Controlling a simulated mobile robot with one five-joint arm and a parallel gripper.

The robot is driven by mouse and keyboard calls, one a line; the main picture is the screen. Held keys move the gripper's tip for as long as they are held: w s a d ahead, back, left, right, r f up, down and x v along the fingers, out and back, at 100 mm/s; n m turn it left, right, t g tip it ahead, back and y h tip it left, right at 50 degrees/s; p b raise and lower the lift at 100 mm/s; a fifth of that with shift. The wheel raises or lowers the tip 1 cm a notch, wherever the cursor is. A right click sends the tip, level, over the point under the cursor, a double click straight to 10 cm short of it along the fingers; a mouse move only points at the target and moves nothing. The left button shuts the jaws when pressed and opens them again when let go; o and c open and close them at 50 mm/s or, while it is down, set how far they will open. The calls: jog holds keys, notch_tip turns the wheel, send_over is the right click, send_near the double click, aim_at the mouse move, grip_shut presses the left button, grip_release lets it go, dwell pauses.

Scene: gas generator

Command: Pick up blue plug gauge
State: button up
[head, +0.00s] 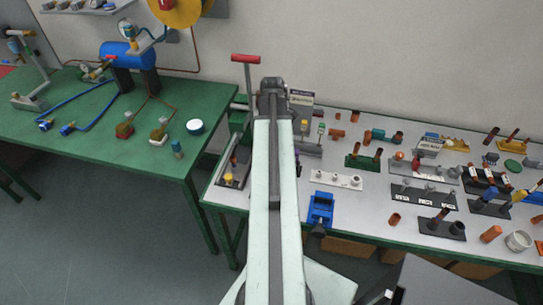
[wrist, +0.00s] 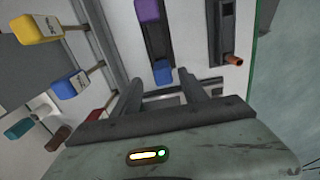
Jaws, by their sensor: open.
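In the wrist view my gripper (wrist: 158,79) is open, with its two dark fingers apart. A small blue block (wrist: 163,70) shows in the gap between the fingertips, at the end of a dark strip; I cannot tell its distance. A second blue block-shaped handle (wrist: 70,85) with a pale label and a thin shaft lies left of the fingers, apart from them. I cannot tell which of the two is the blue plug gauge. In the head view my arm reaches away over the bench, and its gripper cannot be made out.
A yellow handle (wrist: 38,28) and a purple block (wrist: 147,10) lie above the blue pieces in the wrist view. A copper-coloured piece (wrist: 233,60) is at right. The grey bench (head: 372,222) is crowded with racks, and a blue vise (head: 320,208) stands right of my arm.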

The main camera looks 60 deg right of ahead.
jog(key=f+b, duration=0.2)
jog(key=f, duration=0.1)
jog(key=f+b, duration=0.1)
jog(key=shift+s+a+f+b, duration=0.15)
jog(key=shift+a+f+b, duration=0.1)
jog(key=shift+f+b, duration=0.05)
jog(key=shift+r, duration=0.15)
grip_shut()
jog(key=shift+r, duration=0.1)
notch_tip(320, 180, up, 18)
jog(key=p, duration=1.8)
